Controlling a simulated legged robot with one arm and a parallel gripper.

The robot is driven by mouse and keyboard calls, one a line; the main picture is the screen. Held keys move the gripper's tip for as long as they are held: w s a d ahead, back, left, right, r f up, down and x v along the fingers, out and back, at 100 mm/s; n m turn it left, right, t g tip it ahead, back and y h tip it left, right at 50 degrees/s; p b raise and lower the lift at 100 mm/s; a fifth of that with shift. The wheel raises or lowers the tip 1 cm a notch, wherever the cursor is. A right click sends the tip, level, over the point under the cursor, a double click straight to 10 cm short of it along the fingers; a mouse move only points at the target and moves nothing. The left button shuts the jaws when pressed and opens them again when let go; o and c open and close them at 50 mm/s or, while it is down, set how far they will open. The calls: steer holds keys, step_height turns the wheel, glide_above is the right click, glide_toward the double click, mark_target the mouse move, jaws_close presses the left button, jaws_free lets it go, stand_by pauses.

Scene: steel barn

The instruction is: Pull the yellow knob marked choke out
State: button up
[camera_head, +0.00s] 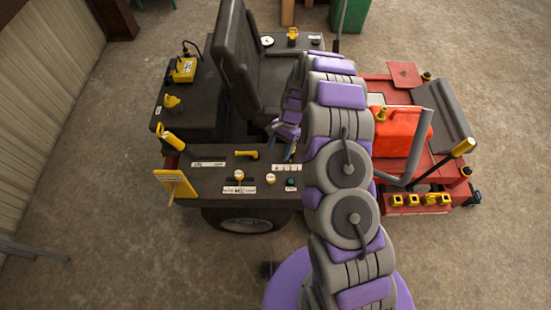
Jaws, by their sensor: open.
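Two small pale yellow-topped knobs stand on the dark control panel (215,182) of the mower. The lettering is too small to read, so I cannot tell which one is marked choke. My gripper (288,150) is open, above the panel's back right part near the seat, up and right of both knobs. It appears apart from them. My arm hides part of the panel's right side.
A yellow handle (246,154) and a green button (291,182) are also on the panel. A yellow lever (170,137) and yellow plate (175,184) stand at its left. The black seat (240,60) rises behind. A red machine with a red can (402,133) stands right.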

steer(key=shift+v, duration=1.95)
